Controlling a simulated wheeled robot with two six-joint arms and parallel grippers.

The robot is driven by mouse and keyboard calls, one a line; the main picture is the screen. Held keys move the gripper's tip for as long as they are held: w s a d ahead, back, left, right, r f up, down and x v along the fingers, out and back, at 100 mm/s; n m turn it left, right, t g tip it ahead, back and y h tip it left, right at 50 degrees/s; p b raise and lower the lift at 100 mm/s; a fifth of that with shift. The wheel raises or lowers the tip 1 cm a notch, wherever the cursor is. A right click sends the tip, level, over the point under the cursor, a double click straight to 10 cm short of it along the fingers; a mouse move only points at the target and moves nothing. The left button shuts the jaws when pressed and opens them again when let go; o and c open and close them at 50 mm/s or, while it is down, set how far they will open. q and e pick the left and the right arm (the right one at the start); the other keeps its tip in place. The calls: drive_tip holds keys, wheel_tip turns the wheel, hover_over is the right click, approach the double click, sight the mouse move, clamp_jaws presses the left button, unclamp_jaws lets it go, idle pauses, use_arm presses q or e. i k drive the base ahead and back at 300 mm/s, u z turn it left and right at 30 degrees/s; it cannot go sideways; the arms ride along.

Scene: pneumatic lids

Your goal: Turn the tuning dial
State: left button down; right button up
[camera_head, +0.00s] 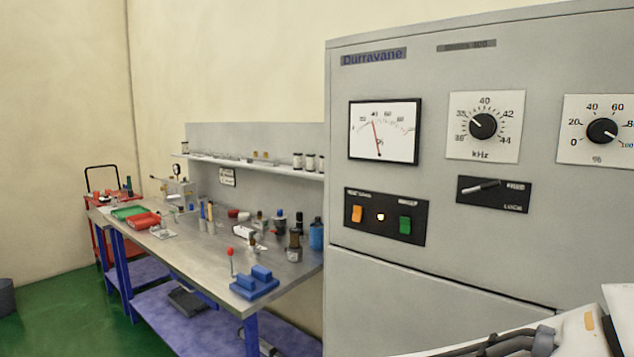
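The kHz tuning dial (483,125) is a black round knob on a white scale plate, high on the front of a grey Durravane cabinet (400,280). Its white pointer mark faces the left side of the scale, near 38. Below it is a black lock plate (505,204) with a silver lever (482,187) that lies nearly level, its right end slightly raised. Part of my arm, white with dark cables, shows at the bottom right, below and apart from the dial. No gripper fingertips are visible.
A second black % knob (602,131) points toward 100. A needle meter (385,131) and a panel with orange and green switches (385,216) and a lit lamp are to the left.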

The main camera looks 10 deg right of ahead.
sight(482, 125)
drive_tip(key=z, duration=1.05)
drive_tip(key=i, duration=0.35)
